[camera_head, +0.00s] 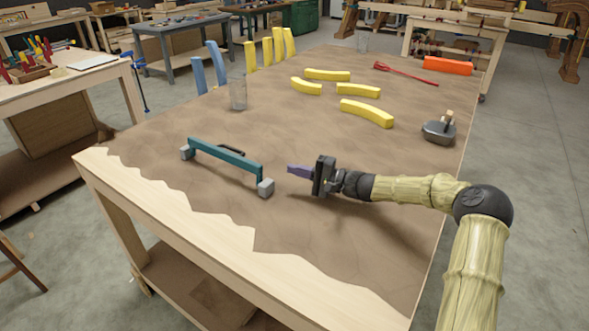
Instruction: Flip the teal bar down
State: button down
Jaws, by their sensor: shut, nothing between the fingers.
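The teal bar (225,155) stands raised above the brown table top, left of the picture's middle. It spans between two grey end blocks, one at its far left end (186,152) and one at its near right end (265,187). My gripper (291,169) is just right of the bar's right end, with its purple fingertips pointing left toward it. A small gap shows between fingers and bar. The fingers are together, with nothing seen between them.
Several yellow curved pieces (367,112), a red tool (405,73) and an orange block (448,66) lie toward the far end. A clear glass (238,93) stands behind the bar. A dark-grey tool (439,131) is at right. The table top (330,240) in front is clear.

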jog(key=x, duration=0.8)
jog(key=shift+p, duration=0.4)
jog(key=shift+n+b, duration=0.4)
jog(key=shift+b, duration=0.3)
